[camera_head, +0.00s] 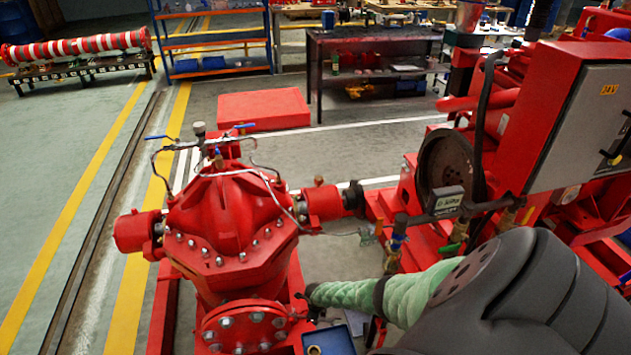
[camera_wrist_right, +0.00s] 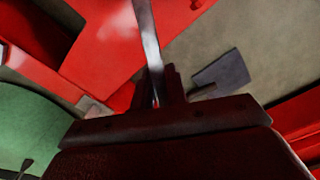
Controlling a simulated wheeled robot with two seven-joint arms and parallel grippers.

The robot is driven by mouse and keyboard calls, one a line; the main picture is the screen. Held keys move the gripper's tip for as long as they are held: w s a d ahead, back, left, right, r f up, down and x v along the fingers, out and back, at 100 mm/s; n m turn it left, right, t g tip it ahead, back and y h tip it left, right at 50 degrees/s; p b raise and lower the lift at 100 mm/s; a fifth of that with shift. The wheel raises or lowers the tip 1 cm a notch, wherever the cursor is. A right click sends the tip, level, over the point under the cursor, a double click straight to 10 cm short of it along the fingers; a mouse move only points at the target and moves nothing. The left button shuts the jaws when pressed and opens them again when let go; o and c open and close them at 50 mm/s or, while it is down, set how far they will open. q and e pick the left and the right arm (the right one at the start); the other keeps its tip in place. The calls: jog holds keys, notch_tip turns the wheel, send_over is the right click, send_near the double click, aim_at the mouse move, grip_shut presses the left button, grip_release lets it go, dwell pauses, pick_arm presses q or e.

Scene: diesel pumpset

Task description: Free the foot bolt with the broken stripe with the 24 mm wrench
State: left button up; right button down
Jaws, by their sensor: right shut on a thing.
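My right arm comes in from the lower right of the head view in a pale green sleeve. Its dark gripper end (camera_head: 311,293) is low beside the red pump (camera_head: 228,220), at its right foot side. In the right wrist view my right gripper (camera_wrist_right: 157,88) is shut on a bright, narrow steel tool (camera_wrist_right: 147,35), apparently the wrench. The tool points away from the jaws over red metal; its far end runs out of the picture. Its size mark cannot be read. No foot bolt or broken stripe can be made out. My left gripper is not in view.
A blue tray (camera_head: 337,335) with a brass-coloured ring (camera_head: 314,350) lies close below the right gripper. The pump's bolted front flange (camera_head: 246,328) is to its left. A shaft housing (camera_head: 324,203) and red engine frame (camera_head: 410,245) stand behind. Open floor (camera_head: 345,265) lies between.

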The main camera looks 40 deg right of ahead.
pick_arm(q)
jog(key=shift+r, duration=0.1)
pick_arm(e)
jog(key=shift+r+p, duration=0.7)
jog(key=shift+r, duration=0.05)
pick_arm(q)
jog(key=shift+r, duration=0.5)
